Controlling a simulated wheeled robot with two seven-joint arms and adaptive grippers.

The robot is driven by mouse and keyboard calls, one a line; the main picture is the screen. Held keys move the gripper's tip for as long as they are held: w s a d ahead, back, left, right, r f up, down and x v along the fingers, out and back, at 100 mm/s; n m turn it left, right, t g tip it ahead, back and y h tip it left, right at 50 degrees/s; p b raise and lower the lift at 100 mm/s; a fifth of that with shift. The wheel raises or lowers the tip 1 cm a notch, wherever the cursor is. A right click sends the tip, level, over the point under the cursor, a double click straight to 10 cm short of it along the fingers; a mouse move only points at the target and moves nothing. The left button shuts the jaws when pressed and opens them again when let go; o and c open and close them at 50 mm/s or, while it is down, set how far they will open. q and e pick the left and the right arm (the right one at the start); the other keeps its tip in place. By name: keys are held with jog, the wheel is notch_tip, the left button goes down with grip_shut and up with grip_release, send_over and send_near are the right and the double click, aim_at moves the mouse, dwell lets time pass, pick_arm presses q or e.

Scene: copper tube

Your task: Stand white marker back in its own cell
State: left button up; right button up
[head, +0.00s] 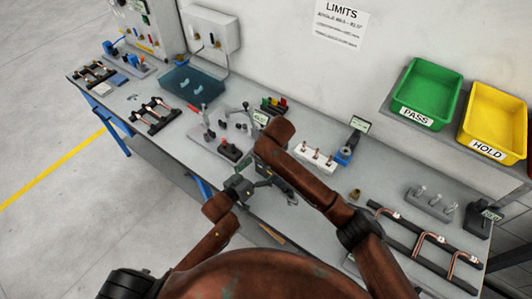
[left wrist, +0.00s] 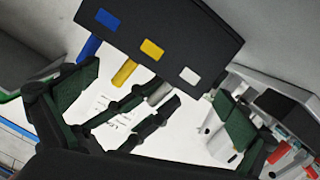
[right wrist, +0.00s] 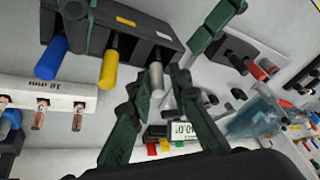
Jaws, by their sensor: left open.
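The dark marker rack (right wrist: 140,25) shows in both wrist views, with blue, yellow and white label squares. A blue marker (right wrist: 52,57), a yellow marker (right wrist: 109,68) and the white marker (right wrist: 157,79) stick out of it in a row. The white marker (left wrist: 158,94) lines up with the white label, at or in its cell; how deep it sits is unclear. My right gripper (right wrist: 157,82) has its fingertips either side of the white marker; contact is unclear. My left gripper (left wrist: 150,110) is open and empty, its fingers near the rack. In the head view, my arms hide the rack.
A white holder (head: 316,157) with several copper pieces stands right of my right forearm. A blue tray (head: 192,84), black racks of copper tubes (head: 155,115) and a grey fixture (head: 232,140) are left. Green (head: 427,92) and yellow (head: 494,125) bins sit on the wall side.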

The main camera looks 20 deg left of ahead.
jog(key=shift+o, duration=1)
pick_arm(q)
jog(key=shift+f, duration=0.1)
jog(key=shift+f+b, duration=0.7)
pick_arm(e)
jog(key=shift+f, duration=0.3)
pick_arm(q)
jog(key=shift+f, duration=0.3)
pick_arm(e)
jog(key=shift+s+r, duration=0.1)
jog(key=shift+r, duration=0.15)
pick_arm(q)
jog(key=shift+r, duration=0.2)
pick_arm(e)
jog(key=v, duration=1.1)
jog(key=shift+d+r, duration=0.2)
jog(key=shift+r, duration=0.15)
